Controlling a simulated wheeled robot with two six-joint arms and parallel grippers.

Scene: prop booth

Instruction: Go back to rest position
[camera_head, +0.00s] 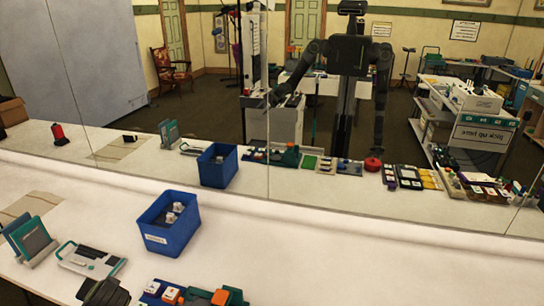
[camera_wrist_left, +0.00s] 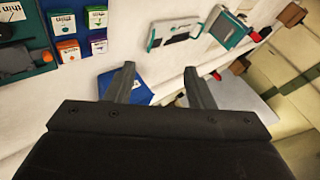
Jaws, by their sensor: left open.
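My left gripper (camera_head: 106,291) shows as a dark shape at the bottom left of the head view, over the white table. In the left wrist view its two fingers (camera_wrist_left: 160,83) are apart with nothing held between them. A blue bin (camera_head: 178,240) stands beyond it on the table, with a few small white-topped pieces inside. The bin also shows partly behind the fingers in the wrist view (camera_wrist_left: 142,92). My right gripper is not seen directly in the head view; a dark robot reflection (camera_head: 350,60) stands in the mirror.
A large mirror (camera_head: 330,215) runs along the table's back. A grey-and-white device (camera_head: 88,262) and teal-framed panels in a stand (camera_head: 32,240) lie left of the bin. A blue tray with colored blocks (camera_head: 165,291) is at the front. The white table (camera_head: 380,270) is clear to the right.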

